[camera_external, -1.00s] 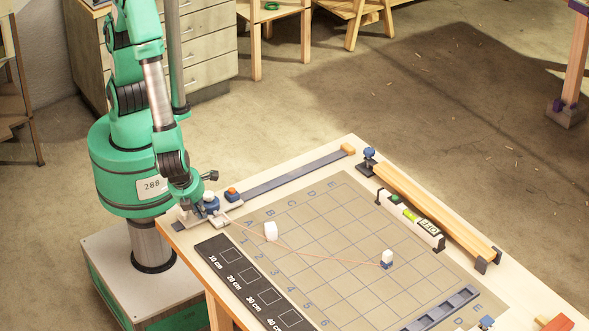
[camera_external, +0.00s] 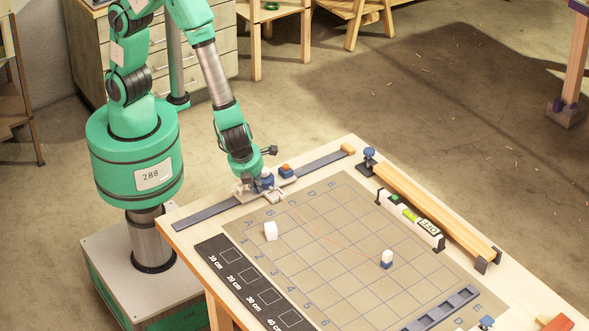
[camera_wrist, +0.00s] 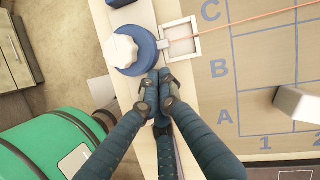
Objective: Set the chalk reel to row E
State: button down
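The chalk reel (camera_external: 268,180), a blue body with a white knob, sits on the dark rail along the table's far left edge. In the wrist view the reel (camera_wrist: 132,50) fills the upper middle. In the external view my gripper (camera_external: 250,186) partly hides the reel. The letter E (camera_external: 333,183) is farther up the board.
A block with an orange knob (camera_external: 285,170) is on the rail just beyond the reel. An orange-tan end piece (camera_external: 347,149) closes the rail's far end; the rail between is clear.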

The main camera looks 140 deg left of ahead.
jog(key=a+p, duration=0.3)
jog(key=a, duration=1.6)
jog(key=shift+p, duration=0.4)
jog(key=shift+w+d, duration=0.1)
jog(key=shift+d, duration=0.1)
jog(key=shift+w+d, duration=0.25)
jog(key=shift+d, duration=0.25)
jog(key=shift+w+d+r, duration=0.2)
jog(key=shift+w+d, duration=0.15)
jog(key=shift+d, duration=0.3)
jog(key=shift+w+d+r, duration=0.2)
jog(key=shift+w+d, duration=0.15)
jog(key=shift+d, duration=0.25)
jog(key=p+v, duration=0.2)
jog(key=v, duration=0.7)
jog(key=shift+r, duration=0.15)
